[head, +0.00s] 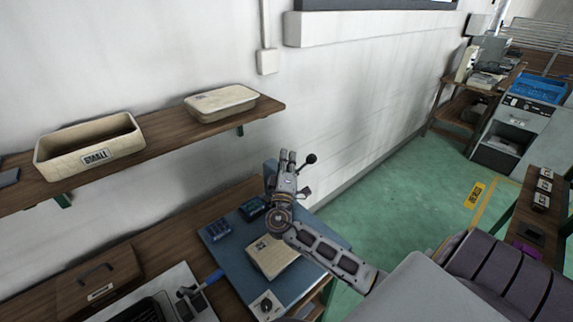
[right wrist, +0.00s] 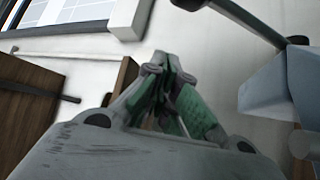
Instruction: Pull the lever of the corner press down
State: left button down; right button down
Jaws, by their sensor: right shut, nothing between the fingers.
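The corner press stands at the far end of the workbench; its blue-grey body (head: 270,168) is partly hidden behind my right gripper. Its lever has a round black knob (head: 311,159) that shows just right of my fingertips in the head view. In the right wrist view the lever knob (right wrist: 298,40) and its dark rod are at the upper right, above a pale blue block (right wrist: 275,88). My right gripper (head: 287,157) is shut and empty, pointing up beside the lever. Its closed fingers (right wrist: 168,65) appear apart from the lever. My left gripper is not in view.
A blue panel (head: 225,255) with a beige tray lies on the wooden bench. A toggle-like piece with a blue handle (head: 214,277) stands left of it. A wall shelf (head: 165,143) holds two beige trays. Green floor (head: 400,200) is open to the right.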

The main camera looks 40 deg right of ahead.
aim_at(302, 167)
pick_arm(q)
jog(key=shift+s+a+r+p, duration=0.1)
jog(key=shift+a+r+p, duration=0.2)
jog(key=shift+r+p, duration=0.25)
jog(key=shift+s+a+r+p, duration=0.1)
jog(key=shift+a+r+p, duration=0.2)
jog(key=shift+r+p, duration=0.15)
pick_arm(e)
jog(key=shift+s+d+f, duration=0.15)
jog(key=shift+s+d, duration=0.1)
jog(key=shift+d, duration=0.3)
jog(key=shift+s+d+f, duration=0.15)
jog(key=shift+s+d, duration=0.15)
jog(key=shift+d, duration=0.3)
jog(key=shift+s+d+f, duration=0.15)
jog(key=shift+s+d, duration=0.1)
jog(key=shift+d, duration=0.3)
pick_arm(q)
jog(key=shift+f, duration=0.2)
pick_arm(e)
jog(key=shift+f, duration=0.15)
